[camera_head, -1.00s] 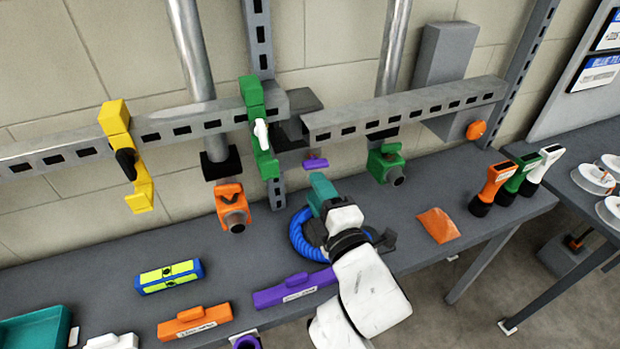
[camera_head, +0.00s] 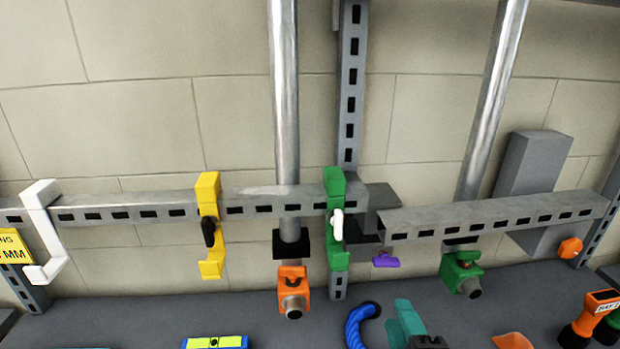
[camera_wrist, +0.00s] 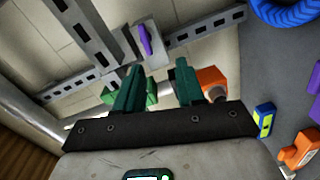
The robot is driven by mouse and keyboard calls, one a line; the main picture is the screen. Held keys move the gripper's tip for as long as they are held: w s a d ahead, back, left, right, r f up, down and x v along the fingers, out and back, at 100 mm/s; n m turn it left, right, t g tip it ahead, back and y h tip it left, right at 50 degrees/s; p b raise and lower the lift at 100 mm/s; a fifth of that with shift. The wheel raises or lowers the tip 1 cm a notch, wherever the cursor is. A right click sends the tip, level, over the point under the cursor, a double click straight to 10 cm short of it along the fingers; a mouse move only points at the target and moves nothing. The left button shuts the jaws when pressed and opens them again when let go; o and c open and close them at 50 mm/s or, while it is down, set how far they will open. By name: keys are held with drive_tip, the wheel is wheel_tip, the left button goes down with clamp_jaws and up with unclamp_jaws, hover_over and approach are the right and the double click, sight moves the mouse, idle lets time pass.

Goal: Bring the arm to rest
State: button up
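My gripper (camera_head: 408,322) shows at the bottom edge of the head view, with only its teal end in sight and most of my arm out of frame. In the wrist view my gripper (camera_wrist: 158,84) has its two teal fingers apart, with nothing seen between them. The blue ribbed hose (camera_head: 360,326) lies just left of my gripper in the head view. It also shows at the top right of the wrist view (camera_wrist: 284,12), away from the fingers.
A slotted rail carries a white hook (camera_head: 43,230), a yellow bracket (camera_head: 208,215) and a green bracket (camera_head: 335,215). Below are an orange pipe fitting (camera_head: 292,285) and a green one (camera_head: 462,270). A purple piece (camera_head: 385,260) sits by the rail gap. Flashlights (camera_head: 592,318) stand at right.

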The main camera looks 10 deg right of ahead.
drive_tip(key=s+d+f+m+g+h, duration=0.1)
drive_tip(key=s+d+f+m+g, duration=0.35)
drive_tip(key=f, duration=0.35)
drive_tip(key=s+d+f+m+g+h, duration=0.1)
drive_tip(key=s+d+f+m+g, duration=0.4)
drive_tip(key=f, duration=0.3)
drive_tip(key=s+f+m+g+y, duration=0.1)
drive_tip(key=s+f+m+g, duration=0.2)
drive_tip(key=s, duration=0.5)
drive_tip(key=s+f+m+g+y, duration=0.1)
drive_tip(key=s+f+m+g, duration=0.2)
drive_tip(key=s, duration=0.6)
drive_tip(key=shift+a+f+g, duration=0.15)
drive_tip(key=shift+f+g, duration=0.2)
drive_tip(key=shift+f, duration=0.25)
